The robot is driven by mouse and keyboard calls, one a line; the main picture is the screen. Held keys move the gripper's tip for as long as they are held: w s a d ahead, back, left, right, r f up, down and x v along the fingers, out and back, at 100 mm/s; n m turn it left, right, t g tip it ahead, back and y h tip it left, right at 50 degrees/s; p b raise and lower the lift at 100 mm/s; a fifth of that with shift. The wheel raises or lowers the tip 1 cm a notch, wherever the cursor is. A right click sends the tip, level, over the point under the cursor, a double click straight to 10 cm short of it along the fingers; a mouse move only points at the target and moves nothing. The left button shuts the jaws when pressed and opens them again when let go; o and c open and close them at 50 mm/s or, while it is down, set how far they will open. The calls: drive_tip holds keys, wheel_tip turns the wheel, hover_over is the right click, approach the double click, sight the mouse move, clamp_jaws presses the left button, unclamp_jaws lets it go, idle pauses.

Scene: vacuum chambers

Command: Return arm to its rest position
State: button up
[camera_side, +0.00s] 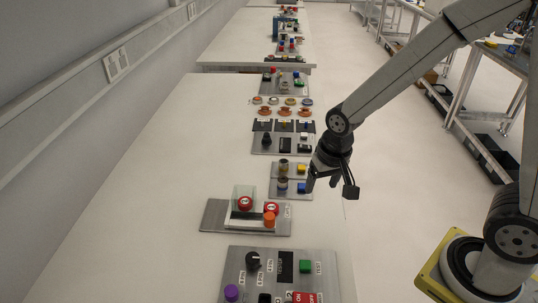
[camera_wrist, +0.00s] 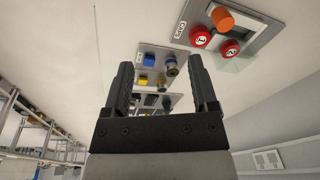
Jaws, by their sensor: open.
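My gripper (camera_side: 322,182) is at the end of my raised arm, near the right edge of the long white table (camera_side: 150,200). In the side view it is close to a small grey panel with blue and yellow buttons; I cannot tell its exact height above it. In the wrist view the two dark fingers of my gripper (camera_wrist: 164,85) stand wide apart with nothing between them. Behind the fingers, the grey panel (camera_wrist: 180,52) shows a blue button (camera_wrist: 147,58) and a yellow button (camera_wrist: 143,78).
A panel with red buttons (camera_side: 245,203) and an orange knob (camera_side: 269,220) lies nearer. The front panel (camera_side: 235,262) has a purple knob and a green button. More panels and orange parts (camera_side: 285,111) line the table behind. The table's left side is clear; a wall (camera_side: 60,120) borders it.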

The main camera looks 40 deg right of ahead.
drive_tip(key=s+d+n, duration=0.3)
drive_tip(key=s+n, duration=0.1)
drive_tip(key=s, duration=0.1)
drive_tip(key=shift+s+r+t, duration=0.2)
drive_tip(key=shift+r+t, duration=0.2)
